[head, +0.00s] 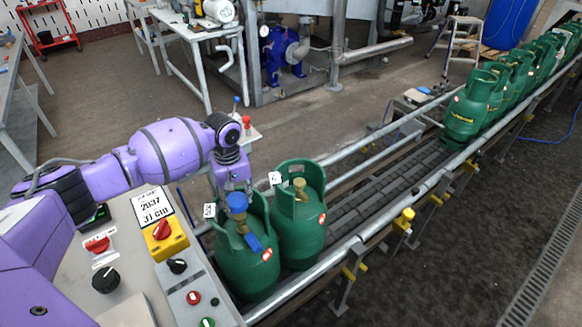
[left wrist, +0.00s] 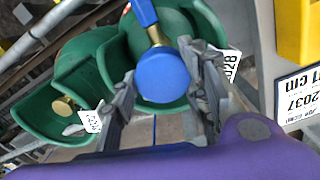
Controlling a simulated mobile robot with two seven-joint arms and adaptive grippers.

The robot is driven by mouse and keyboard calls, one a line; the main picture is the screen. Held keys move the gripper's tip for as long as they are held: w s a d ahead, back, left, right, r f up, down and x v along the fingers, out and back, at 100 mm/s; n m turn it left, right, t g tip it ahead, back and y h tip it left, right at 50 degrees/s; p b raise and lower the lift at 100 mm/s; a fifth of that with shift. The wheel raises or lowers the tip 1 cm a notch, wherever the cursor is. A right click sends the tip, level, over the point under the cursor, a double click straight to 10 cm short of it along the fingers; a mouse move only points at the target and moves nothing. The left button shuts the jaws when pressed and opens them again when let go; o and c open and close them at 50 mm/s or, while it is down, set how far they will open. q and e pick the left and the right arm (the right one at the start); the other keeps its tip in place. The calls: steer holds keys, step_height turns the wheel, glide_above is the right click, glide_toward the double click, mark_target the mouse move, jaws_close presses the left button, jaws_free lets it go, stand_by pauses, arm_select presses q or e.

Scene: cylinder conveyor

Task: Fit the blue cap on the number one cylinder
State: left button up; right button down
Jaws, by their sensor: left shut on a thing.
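The blue cap (head: 237,202) is at the top of the nearest green cylinder (head: 245,268), with a blue strip hanging in front. My left gripper (head: 232,188) is above that cylinder's collar. In the left wrist view the blue cap (left wrist: 163,77) is between the fingers of my left gripper (left wrist: 168,72), which is shut on it. The brass valve (left wrist: 155,38) shows just beyond the cap. I cannot tell whether the cap is seated on it. A second green cylinder (head: 302,225) stands close beside, its brass valve (head: 299,188) bare. My right gripper is not in view.
A control panel (head: 135,240) with knobs and buttons stands at the left. The conveyor (head: 370,195) has rails along both sides. Several green cylinders (head: 467,115) stand farther up it, with a clear stretch between. White tags stand by the two near cylinders.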

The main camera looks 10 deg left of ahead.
arm_select(q)
steer(key=shift+f, duration=1.15)
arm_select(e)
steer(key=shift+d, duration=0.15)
arm_select(q)
steer(key=shift+r, duration=0.1)
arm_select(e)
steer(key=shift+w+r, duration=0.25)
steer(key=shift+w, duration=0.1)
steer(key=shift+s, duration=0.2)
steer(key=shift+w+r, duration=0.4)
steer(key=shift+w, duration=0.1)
arm_select(q)
steer(key=shift+a+p, duration=0.1)
steer(key=shift+p, duration=0.3)
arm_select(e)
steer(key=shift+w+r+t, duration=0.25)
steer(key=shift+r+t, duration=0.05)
arm_select(q)
steer(key=shift+f, duration=0.3)
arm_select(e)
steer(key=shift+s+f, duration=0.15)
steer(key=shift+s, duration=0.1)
